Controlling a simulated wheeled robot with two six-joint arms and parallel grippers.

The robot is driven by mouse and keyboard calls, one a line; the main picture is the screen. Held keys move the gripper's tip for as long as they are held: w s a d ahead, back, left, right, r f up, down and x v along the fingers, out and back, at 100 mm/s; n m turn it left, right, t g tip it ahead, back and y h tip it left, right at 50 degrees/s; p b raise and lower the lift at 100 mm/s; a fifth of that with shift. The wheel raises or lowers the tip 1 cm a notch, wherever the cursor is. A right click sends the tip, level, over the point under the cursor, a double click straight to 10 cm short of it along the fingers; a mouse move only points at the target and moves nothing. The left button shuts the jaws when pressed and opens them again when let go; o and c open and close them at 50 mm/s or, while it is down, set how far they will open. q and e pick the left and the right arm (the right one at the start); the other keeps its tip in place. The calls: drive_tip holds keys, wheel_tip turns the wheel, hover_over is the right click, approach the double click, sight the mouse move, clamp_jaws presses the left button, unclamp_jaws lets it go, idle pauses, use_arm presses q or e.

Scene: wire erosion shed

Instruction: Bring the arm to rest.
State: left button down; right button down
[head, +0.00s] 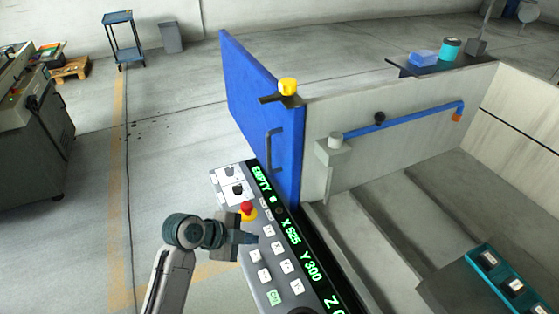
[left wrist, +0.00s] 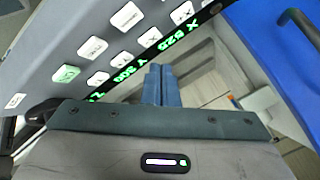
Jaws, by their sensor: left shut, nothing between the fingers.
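My left arm comes in from the bottom left of the head view. My left gripper (head: 252,239) is over the grey control panel (head: 256,272), just below and right of a red emergency-stop button (head: 247,208). In the left wrist view the two blue-grey fingers of my left gripper (left wrist: 161,84) lie together, shut and empty. The panel (left wrist: 75,45) with its white keys fills the upper left there. Whether the fingers touch the panel I cannot tell. My right gripper is not in view.
A blue door (head: 262,110) with a dark handle stands open behind the panel. The machine's tank (head: 385,150), with a blue pipe (head: 400,121), is on the right. A teal-trimmed tray (head: 474,254) is at the lower right. Open floor (head: 165,130) lies to the left.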

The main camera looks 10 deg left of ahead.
use_arm(q)
drive_tip(key=s+a+f+n+g+y, duration=0.1)
drive_tip(key=s+a+f+n+y, duration=0.2)
drive_tip(key=s+n, duration=0.35)
drive_tip(key=s+a+n+y, duration=0.2)
drive_tip(key=s+a+n, duration=0.3)
drive_tip(key=s, duration=0.3)
drive_tip(key=s+a+f+n+g+y, duration=0.1)
drive_tip(key=s+a+f+n+y, duration=0.15)
drive_tip(key=s+n, duration=0.45)
drive_tip(key=s+a+f+g, duration=0.1)
drive_tip(key=a+f, duration=0.1)
drive_tip(key=f, duration=1.3)
drive_tip(key=a+f+g, duration=0.1)
drive_tip(key=a+f, duration=0.1)
drive_tip(key=f, duration=1.2)
drive_tip(key=s+a+f+b, duration=0.1)
drive_tip(key=s+f, duration=1.8)
drive_tip(key=f, duration=0.2)
drive_tip(key=shift+f+g, duration=0.15)
drive_tip(key=shift+g, duration=0.25)
